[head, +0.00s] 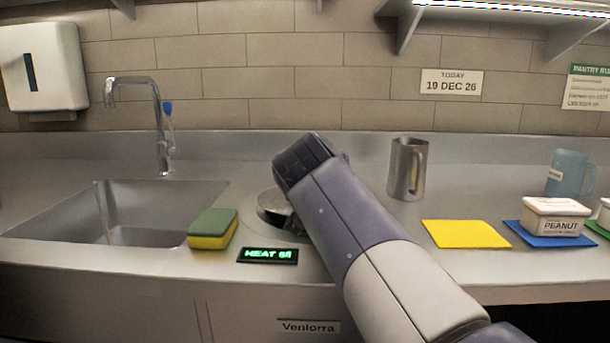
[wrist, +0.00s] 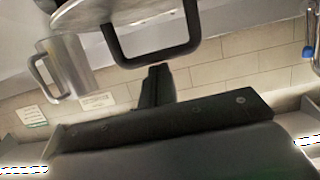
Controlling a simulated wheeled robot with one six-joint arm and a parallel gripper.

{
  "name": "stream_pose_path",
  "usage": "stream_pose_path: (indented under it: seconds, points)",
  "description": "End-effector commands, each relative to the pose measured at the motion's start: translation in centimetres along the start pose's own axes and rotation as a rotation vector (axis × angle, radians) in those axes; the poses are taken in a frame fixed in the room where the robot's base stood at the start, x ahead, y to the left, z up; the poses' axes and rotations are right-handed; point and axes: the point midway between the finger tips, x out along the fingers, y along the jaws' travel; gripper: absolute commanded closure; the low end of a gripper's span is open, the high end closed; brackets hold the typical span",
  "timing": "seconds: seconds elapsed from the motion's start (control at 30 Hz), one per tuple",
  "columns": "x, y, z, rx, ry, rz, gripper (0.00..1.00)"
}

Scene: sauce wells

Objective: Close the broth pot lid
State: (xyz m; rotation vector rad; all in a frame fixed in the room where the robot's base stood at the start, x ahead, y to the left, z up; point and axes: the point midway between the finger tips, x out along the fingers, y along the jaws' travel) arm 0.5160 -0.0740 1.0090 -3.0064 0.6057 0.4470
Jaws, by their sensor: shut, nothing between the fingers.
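The broth pot (head: 272,207) is a round metal well set in the counter in the head view. My arm covers most of it, so I cannot tell from there how its lid stands. In the wrist view a metal lid (wrist: 85,12) shows at the top edge with a black loop handle (wrist: 150,55). My gripper (wrist: 157,72) is shut and empty, its dark fingertips close to the handle's bar. I cannot tell whether they touch it. In the head view the fingers are hidden behind my arm's dark end.
A green and yellow sponge (head: 213,229) and a heat display (head: 268,256) sit by the pot, right of the sink (head: 150,232). A metal jug (head: 402,170) stands behind right. A yellow mat (head: 465,234), a peanut tub (head: 555,216) and a blue jug (head: 568,174) are farther right.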

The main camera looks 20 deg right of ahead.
Motion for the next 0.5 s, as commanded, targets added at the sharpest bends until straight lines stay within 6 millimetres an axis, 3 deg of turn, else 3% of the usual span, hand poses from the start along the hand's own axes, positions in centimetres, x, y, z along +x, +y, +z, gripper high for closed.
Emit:
stream_pose_path:
  seconds: [0.1, 0.5]
  points:
    - [0.0, 0.0, 1.3, 0.0, 0.0, -0.001, 1.0]
    - [-0.2, 0.0, 2.9, 0.0, -0.002, 0.0, 1.0]
